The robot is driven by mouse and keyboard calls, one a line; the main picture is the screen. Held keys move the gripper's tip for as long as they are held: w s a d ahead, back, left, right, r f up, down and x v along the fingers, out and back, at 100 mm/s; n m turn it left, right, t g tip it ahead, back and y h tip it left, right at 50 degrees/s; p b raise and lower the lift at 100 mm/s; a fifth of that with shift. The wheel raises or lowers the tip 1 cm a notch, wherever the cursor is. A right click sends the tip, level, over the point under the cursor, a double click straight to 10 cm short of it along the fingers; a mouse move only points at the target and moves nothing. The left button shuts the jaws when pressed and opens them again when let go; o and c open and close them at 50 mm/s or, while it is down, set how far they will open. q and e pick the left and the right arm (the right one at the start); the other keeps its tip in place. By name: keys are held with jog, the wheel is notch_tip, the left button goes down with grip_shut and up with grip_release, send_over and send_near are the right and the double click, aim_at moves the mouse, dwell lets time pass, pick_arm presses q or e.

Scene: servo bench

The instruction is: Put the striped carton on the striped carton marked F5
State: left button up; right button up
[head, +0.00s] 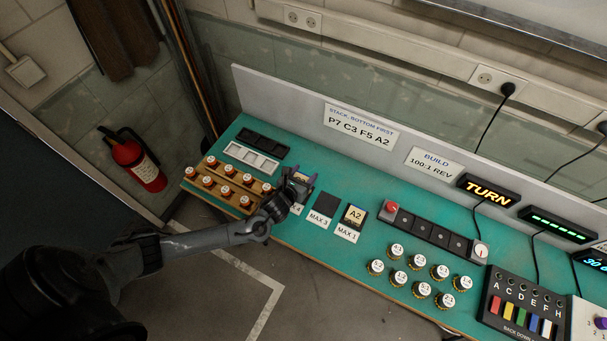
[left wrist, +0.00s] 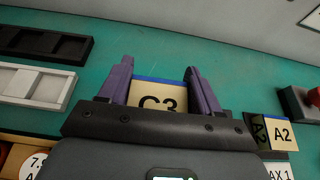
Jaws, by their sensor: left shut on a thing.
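A cream carton marked C3 (left wrist: 158,97) with a blue stripe along its edge sits between the purple fingers of my left gripper (left wrist: 160,78), which is shut on it. In the head view my left gripper (head: 302,180) is over the left one of three pads on the bench, and its arm hides most of that spot. A cream carton marked A2 (head: 355,214) stands on the MAX 1 pad, and it also shows in the left wrist view (left wrist: 282,134). No F5 marking is readable in either view. My right gripper is not in view.
The MAX 3 pad (head: 322,208) is bare. A wooden rack (head: 228,184) of several capped items and black and white trays (head: 251,158) lie left. A button strip (head: 433,233) and several round jars (head: 420,271) are right. A sign (head: 360,124) reads P7 C3 F5 A2, bottom first.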

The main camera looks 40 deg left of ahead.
pick_arm(q)
jog(key=o, duration=1.1)
jog(key=shift+f, duration=0.1)
